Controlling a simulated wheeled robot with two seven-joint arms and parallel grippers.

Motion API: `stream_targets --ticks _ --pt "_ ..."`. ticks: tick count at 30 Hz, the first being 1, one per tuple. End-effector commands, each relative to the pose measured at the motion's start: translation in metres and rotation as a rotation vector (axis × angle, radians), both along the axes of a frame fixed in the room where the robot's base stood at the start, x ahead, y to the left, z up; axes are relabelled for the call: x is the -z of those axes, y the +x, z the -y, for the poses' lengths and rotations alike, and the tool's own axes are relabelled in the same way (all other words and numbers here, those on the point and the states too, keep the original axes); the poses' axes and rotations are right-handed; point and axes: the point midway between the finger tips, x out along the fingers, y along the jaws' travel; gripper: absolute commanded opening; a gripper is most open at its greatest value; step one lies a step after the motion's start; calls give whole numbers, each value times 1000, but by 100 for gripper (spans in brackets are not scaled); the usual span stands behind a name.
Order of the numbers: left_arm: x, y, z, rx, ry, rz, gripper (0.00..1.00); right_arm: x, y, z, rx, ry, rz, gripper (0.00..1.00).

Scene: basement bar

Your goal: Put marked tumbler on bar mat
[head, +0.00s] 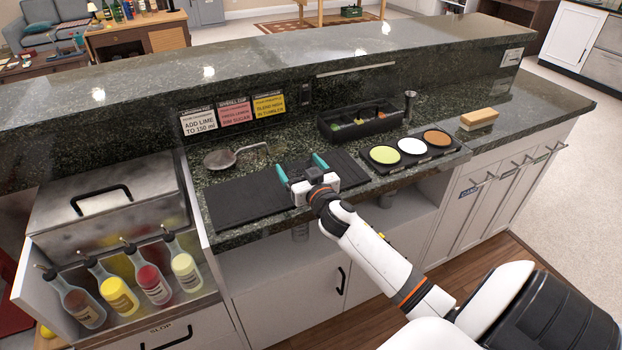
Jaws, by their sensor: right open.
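The black bar mat (240,201) lies flat on the dark granite counter, with its right part running behind my right gripper. My right gripper (301,167) is over the mat, its two teal fingertips spread apart, with no object visible between them. I cannot make out a marked tumbler on the counter. My left gripper is not in view.
A rimming tray (413,153) with green, white and brown discs sits right of the mat. Behind are a black garnish caddy (362,124), a jigger (409,105) and a strainer (220,159). Bottles (152,281) stand at lower left. A raised ledge (250,70) runs behind.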

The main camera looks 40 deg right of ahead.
Motion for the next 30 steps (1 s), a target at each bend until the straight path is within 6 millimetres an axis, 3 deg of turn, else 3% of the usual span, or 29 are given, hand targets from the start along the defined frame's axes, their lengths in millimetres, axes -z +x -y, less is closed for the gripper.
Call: stream_targets --ticks 9,15,30 --pt "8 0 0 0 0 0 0 2 -68 -17 -1 2 -1 86" --pt "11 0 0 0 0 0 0 1 -94 -23 0 0 0 86" --pt "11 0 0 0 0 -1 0 -1 -100 -24 0 -1 1 86"
